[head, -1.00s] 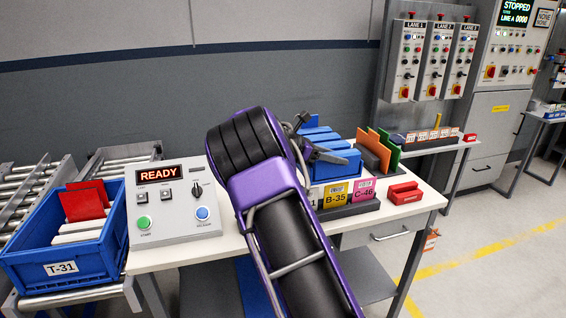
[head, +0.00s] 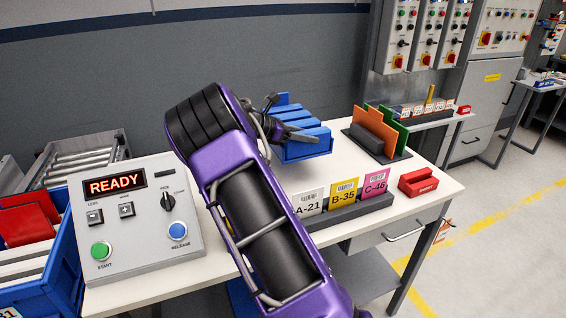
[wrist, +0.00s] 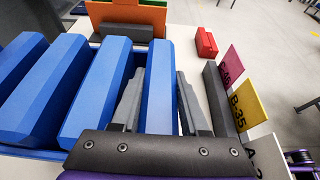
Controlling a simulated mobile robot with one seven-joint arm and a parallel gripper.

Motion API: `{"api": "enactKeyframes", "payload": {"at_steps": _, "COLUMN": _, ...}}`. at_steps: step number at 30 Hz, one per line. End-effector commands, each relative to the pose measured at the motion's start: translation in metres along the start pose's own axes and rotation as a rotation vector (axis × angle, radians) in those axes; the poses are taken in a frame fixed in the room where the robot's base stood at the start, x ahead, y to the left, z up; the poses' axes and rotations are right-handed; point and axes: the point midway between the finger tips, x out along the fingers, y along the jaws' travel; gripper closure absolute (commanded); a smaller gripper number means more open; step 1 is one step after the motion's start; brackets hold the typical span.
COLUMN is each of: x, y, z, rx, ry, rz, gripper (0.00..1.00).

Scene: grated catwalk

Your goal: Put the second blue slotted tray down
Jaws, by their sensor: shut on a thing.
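The blue slotted tray (head: 308,150) is at the back middle of the white table, beyond my purple arm. In the wrist view it shows several long blue ridges with gaps between them (wrist: 93,88). My gripper (head: 303,137) has its grey fingers on both sides of the rightmost ridge (wrist: 160,62) and is shut on it. The fingers show closest in the wrist view (wrist: 159,85). The tray's left part is hidden behind my arm in the head view. I cannot tell whether its underside touches the table.
A dark rack with orange and green plates (head: 376,128) stands just beyond the tray. A tag holder (head: 350,212) with A-21, B-35 and C-46 cards is in front. A red block (head: 418,183) lies right. A READY control box (head: 135,215) stands left. Bare white tabletop (head: 300,176) shows between tray and tags.

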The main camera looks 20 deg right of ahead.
Motion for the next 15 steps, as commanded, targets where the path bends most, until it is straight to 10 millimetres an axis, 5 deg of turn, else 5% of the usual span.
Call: {"api": "enactKeyframes", "payload": {"at_steps": 15, "x": 0.029, "y": -0.001, "z": -0.068, "rx": -0.002, "ry": -0.001, "rz": -0.002, "gripper": 1.0}}
